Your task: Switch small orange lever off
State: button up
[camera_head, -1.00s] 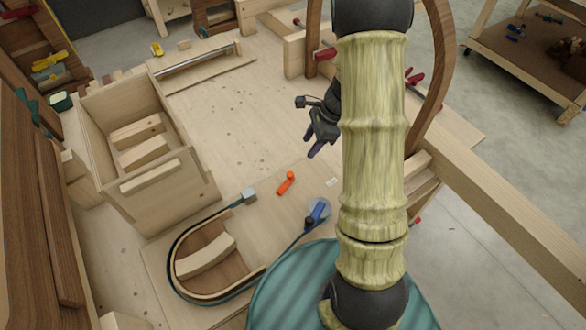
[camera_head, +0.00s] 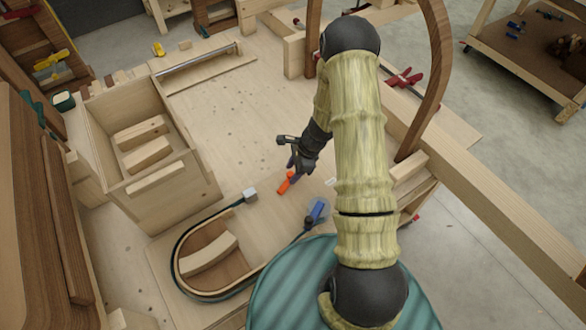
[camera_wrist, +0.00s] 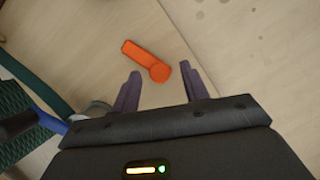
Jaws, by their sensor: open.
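The small orange lever (camera_head: 285,184) lies on the pale wooden bench, just past the front of my gripper (camera_head: 290,168). In the wrist view the orange lever (camera_wrist: 146,60) has a round end at right and a flat arm reaching to the upper left. My gripper (camera_wrist: 162,88) is open, its two dark purple fingers apart. The lever's round end sits ahead of the gap between them. Nothing is between the fingers. In the head view my gripper partly covers the lever's upper end.
A blue-handled clamp (camera_head: 317,211) stands close to the lever, with a dark strap around a curved wooden form (camera_head: 212,250). An open wooden box (camera_head: 180,195) is at left. A curved wooden piece (camera_head: 437,80) rises at right. The bench behind is largely clear.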

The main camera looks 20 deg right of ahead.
grip_shut()
jog(key=b, duration=0.1)
jog(key=m+b, duration=0.1)
jog(key=b, duration=0.1)
jog(key=shift+s+d+f+m+t, duration=0.1)
jog(key=shift+s+f+m+t, duration=0.1)
jog(key=shift+f+m+t, duration=0.15)
jog(key=m+b, duration=0.1)
jog(key=b, duration=0.1)
jog(key=m+b, duration=0.1)
jog(key=b, duration=0.1)
jog(key=shift+s+d+r+t, duration=0.1)
jog(key=shift+s+r+t, duration=0.05)
jog(key=shift+s+t, duration=0.2)
jog(key=shift+s+r+m+b, duration=0.15)
jog(key=shift+r+m+b, duration=0.15)
jog(key=shift+b, duration=0.35)
grip_release()
jog(key=shift+h, duration=0.3)
